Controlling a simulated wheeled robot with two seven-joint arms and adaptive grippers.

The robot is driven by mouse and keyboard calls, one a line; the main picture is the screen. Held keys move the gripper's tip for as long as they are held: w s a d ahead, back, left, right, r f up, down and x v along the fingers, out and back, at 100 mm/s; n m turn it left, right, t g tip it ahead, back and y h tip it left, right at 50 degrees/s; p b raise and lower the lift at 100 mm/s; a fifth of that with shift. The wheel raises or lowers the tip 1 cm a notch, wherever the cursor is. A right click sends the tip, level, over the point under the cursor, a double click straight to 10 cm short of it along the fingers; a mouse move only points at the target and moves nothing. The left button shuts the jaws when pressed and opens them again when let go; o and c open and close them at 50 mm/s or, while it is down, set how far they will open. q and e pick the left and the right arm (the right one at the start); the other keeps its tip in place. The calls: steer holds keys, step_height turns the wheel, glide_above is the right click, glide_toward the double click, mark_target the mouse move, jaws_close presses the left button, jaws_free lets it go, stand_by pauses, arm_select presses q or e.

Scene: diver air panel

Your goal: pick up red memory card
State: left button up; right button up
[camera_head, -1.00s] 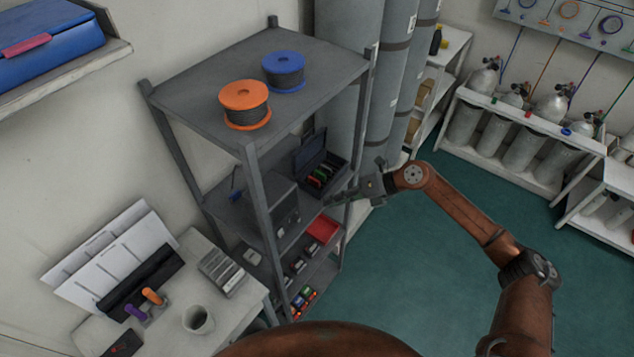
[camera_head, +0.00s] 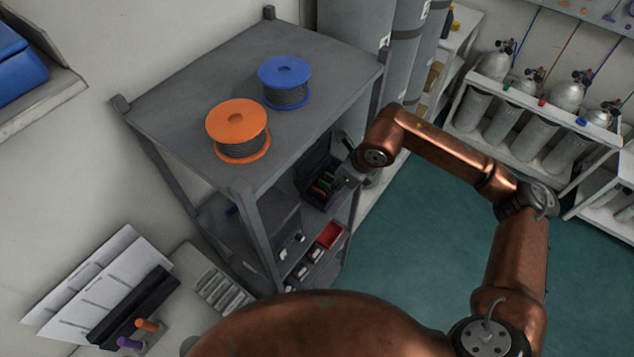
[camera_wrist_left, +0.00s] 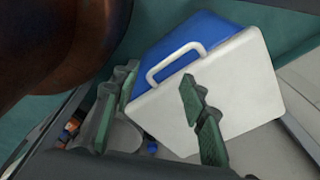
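A dark open case (camera_head: 318,203) stands on a middle shelf of the grey rack. It holds several small coloured cards in a row, and a red card (camera_head: 317,191) seems to be among them, too small to be sure. My right gripper (camera_head: 347,168) is at the right edge of the case, close to the cards; its fingers are small and dark, so I cannot tell if they are open or whether they touch anything. My left gripper (camera_wrist_left: 160,115) shows only in the left wrist view, with its green-padded fingers apart and nothing between them.
The grey rack (camera_head: 195,105) has posts beside the right gripper, and orange (camera_head: 238,130) and blue (camera_head: 284,80) spools on top. A red tray (camera_head: 329,236) sits lower. A blue and white box (camera_wrist_left: 215,90) is beyond the left fingers. The green floor (camera_head: 420,260) is clear.

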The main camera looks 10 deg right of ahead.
mark_target(324, 193)
steer(key=x, duration=0.3)
steer(key=shift+w+a+f, duration=0.1)
steer(key=shift+a+f, duration=0.15)
steer(key=shift+f, duration=0.05)
steer(key=x, duration=0.2)
steer(key=shift+w+a+f+p, duration=0.15)
steer(key=shift+f+p, duration=0.05)
steer(key=shift+p, duration=0.2)
steer(key=shift+w+a+f, duration=0.1)
steer(key=shift+f, duration=0.25)
steer(key=c, duration=0.3)
jaws_close()
steer(key=shift+r, duration=0.5)
step_height(324, 193, up, 3)
steer(key=shift+f, duration=0.25)
arm_select(q)
steer(key=shift+s+a+f+g+b, duration=0.1)
steer(key=shift+s+g+b, duration=0.25)
steer(key=shift+s, duration=1.5)
arm_select(e)
steer(key=s+r, duration=1.1)
steer(key=s, duration=0.3)
steer(key=shift+r, duration=0.15)
steer(key=shift+r, duration=0.35)
arm_select(q)
steer(key=shift+r, duration=0.25)
arm_select(e)
steer(key=shift+r, duration=0.3)
